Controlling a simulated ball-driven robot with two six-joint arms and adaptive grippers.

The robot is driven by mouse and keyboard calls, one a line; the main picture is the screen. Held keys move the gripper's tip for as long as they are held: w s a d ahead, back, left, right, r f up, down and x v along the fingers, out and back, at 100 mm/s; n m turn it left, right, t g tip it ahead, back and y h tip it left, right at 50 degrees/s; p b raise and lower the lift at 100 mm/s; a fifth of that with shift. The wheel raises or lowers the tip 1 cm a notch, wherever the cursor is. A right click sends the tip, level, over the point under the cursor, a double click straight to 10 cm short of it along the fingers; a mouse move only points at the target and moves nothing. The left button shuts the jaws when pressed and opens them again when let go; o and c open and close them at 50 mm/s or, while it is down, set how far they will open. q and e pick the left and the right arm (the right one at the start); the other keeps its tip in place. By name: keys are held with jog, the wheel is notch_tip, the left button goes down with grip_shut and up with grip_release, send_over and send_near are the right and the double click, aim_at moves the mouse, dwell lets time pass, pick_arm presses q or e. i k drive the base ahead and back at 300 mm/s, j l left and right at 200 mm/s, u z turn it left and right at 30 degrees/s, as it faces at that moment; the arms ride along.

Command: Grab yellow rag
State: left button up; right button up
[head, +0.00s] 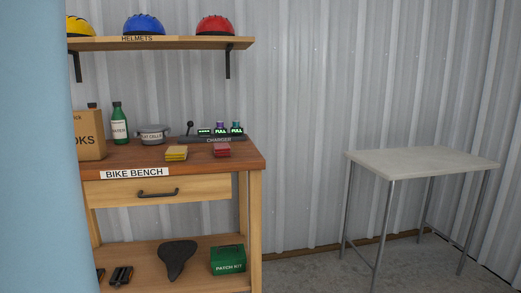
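The yellow rag (176,153) lies folded on the top of the wooden bike bench (115,159), near its front edge. A folded red rag (221,150) lies a short way to its right. Neither of my grippers shows in the head view, so nothing is seen touching the yellow rag.
A helmet shelf (180,43) hangs above. A bare table (420,160) stands right. A pale blue surface (32,150) blocks the left edge.

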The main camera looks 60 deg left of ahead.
aim_at(174, 153)
jog(key=u, duration=2.3)
